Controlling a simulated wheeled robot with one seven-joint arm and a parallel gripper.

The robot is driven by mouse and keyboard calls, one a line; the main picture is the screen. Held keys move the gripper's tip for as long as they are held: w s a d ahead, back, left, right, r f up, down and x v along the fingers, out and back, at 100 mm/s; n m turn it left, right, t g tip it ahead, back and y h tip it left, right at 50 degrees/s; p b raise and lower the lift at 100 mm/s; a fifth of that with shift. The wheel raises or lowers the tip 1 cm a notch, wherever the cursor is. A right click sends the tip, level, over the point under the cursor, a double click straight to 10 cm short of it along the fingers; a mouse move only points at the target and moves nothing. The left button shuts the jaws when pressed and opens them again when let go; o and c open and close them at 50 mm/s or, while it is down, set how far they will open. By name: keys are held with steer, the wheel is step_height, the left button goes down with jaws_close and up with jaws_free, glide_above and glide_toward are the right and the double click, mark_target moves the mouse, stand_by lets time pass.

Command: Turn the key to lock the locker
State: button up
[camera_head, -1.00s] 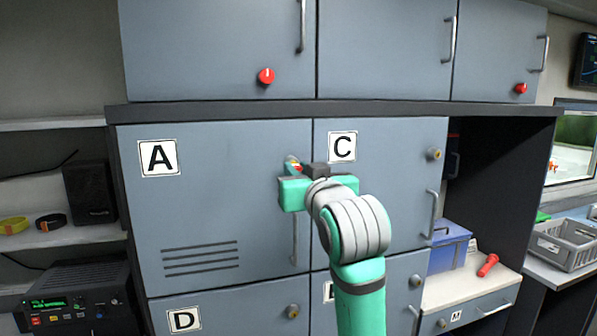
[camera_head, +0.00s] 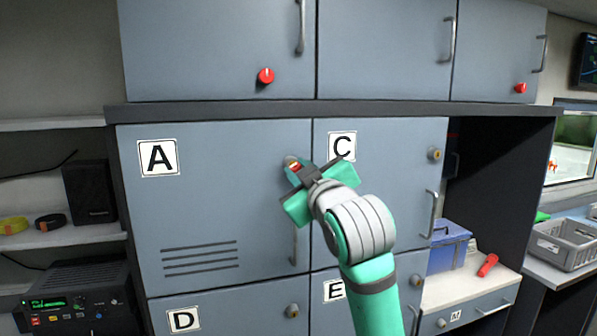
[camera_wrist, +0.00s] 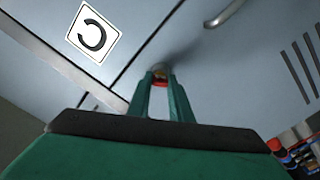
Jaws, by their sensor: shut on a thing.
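The locker door A (camera_head: 215,205) is closed, with its lock at its upper right edge. In the wrist view the fingers (camera_wrist: 161,92) close around the key's red part (camera_wrist: 160,83), right in front of the round lock (camera_wrist: 160,70) on the door. The fingers hide most of the key. The door's handle (camera_head: 294,243) stands below the lock.
Locker C (camera_head: 385,190) is to the right, with its own lock (camera_head: 435,154) and handle. Lockers D (camera_head: 240,315) and E lie below, and cabinets with red knobs (camera_head: 266,76) above. A blue box (camera_head: 449,248) and a red torch (camera_head: 488,265) lie on the counter at right.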

stand_by(0.3)
steer(key=n, duration=0.4)
stand_by(0.3)
steer(key=shift+d+r+n, duration=0.1)
steer(key=shift+n, duration=0.8)
steer(key=shift+n+y, duration=0.3)
steer(key=shift+n, duration=0.8)
